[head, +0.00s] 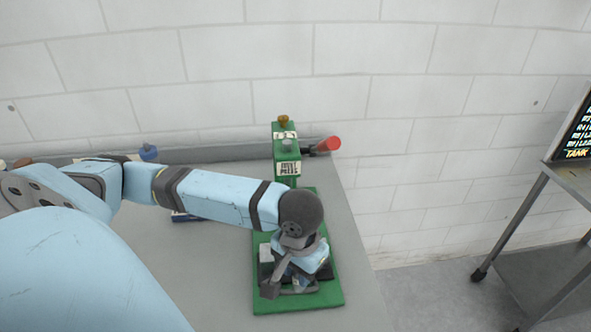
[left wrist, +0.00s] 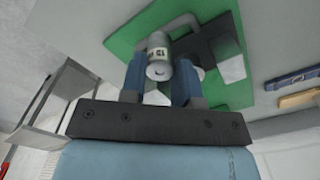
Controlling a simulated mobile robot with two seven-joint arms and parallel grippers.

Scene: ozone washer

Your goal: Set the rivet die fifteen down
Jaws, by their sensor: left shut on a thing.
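A small grey metal cylinder with a white label, the rivet die (left wrist: 158,56), is between the blue fingers of my left gripper (left wrist: 160,70) in the left wrist view. The gripper is shut on it. The label is at an angle and I cannot read it surely. In the head view my left gripper (head: 290,268) is over the green base plate (head: 327,297) of the press and hides the die. The plate also shows in the left wrist view (left wrist: 120,45). I cannot tell whether the die touches anything below. My right gripper is not in view.
The green rivet press (head: 286,150) with a red-ended handle (head: 327,145) stands behind my left gripper. A dark block with a pale metal piece (left wrist: 232,68) sits on the plate near the fingers. A metal cart (head: 560,180) with a screen stands at the right.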

